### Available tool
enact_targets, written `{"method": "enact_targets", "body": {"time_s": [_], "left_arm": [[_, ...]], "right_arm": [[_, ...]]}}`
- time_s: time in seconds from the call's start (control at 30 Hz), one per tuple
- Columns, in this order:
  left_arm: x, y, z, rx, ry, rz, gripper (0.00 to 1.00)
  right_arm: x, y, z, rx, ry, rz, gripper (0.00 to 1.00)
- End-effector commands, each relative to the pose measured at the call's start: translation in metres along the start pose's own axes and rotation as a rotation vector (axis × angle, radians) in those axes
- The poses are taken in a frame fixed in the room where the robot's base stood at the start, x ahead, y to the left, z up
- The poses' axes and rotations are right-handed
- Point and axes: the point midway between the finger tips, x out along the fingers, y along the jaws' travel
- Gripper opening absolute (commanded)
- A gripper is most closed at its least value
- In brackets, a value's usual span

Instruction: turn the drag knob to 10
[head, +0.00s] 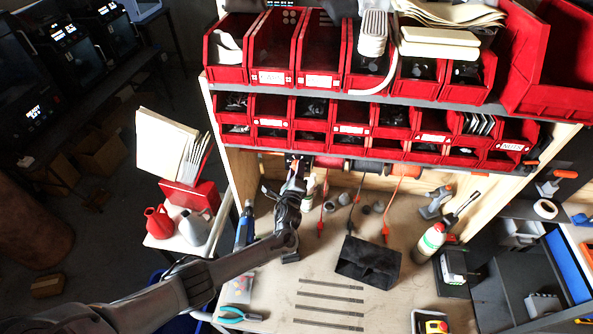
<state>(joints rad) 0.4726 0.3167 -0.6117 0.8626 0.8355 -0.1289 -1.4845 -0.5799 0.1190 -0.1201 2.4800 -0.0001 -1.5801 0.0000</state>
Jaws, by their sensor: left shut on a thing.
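My left gripper (297,162) reaches up over the workbench to just below the lower row of red bins. It is shut at the left end of a row of red and dark round spools (331,162) under the shelf. The drag knob itself is small and mostly hidden by the gripper, so its marks and setting cannot be read. My right gripper is not in view.
Red bins (352,112) overhang the workbench (270,293). Orange-tipped tools hang on cords below the spools. A black holder (368,262), a white-and-red bottle (430,241) and blue-handled pliers (240,314) stand or lie on the bench.

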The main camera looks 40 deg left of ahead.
Motion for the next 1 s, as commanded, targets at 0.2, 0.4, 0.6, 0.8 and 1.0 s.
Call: {"method": "enact_targets", "body": {"time_s": [0.2,0.4,0.6,0.8,1.0], "left_arm": [[0.0000,0.0012,-0.0001,0.028,0.001,0.002,0.09],[-0.0001,0.0014,-0.0003,0.030,0.001,0.002,0.09],[-0.0001,0.0014,-0.0004,0.030,0.001,0.002,0.47],[-0.0001,0.0009,-0.0002,0.028,0.001,0.001,0.65],[-0.0004,0.0005,-0.0002,0.027,0.001,0.001,0.65]], "right_arm": [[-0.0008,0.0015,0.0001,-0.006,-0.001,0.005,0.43],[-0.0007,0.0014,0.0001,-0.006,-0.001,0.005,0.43],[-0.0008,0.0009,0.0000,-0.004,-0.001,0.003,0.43],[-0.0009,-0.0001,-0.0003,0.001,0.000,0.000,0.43],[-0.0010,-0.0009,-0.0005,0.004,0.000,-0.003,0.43]]}}
